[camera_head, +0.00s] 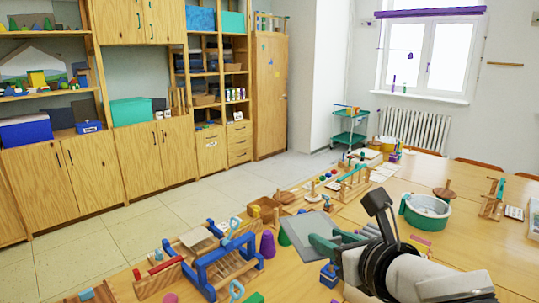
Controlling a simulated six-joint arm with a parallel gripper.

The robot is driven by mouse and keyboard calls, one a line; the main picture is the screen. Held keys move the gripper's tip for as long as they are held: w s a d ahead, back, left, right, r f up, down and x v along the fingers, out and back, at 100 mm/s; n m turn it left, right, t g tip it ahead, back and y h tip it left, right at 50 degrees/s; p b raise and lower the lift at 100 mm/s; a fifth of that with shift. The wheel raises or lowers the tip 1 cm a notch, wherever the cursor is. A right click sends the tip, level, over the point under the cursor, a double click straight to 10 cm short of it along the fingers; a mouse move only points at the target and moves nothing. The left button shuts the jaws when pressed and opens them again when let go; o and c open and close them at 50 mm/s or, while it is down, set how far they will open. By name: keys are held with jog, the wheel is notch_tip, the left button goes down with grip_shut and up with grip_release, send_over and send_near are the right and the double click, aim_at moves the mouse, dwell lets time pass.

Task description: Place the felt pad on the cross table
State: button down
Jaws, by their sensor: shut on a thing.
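My gripper (326,243) reaches in from the lower right, above the wooden table. It is shut on a flat grey piece, which looks like the felt pad (297,227), and holds it over the table. Wooden table tops run from the front toward the back right; I cannot tell for certain which is the cross table. A largely bare table top (475,245) lies to the right of my arm. My gripper and arm hide part of the table beneath them.
A blue-and-wood frame (222,262), a purple cone (267,244) and a green cone (284,237) stand left of my gripper. A round teal tub (425,211) stands to the right. Wooden toys line the table behind. Open floor (110,240) lies left.

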dwell(0.3)
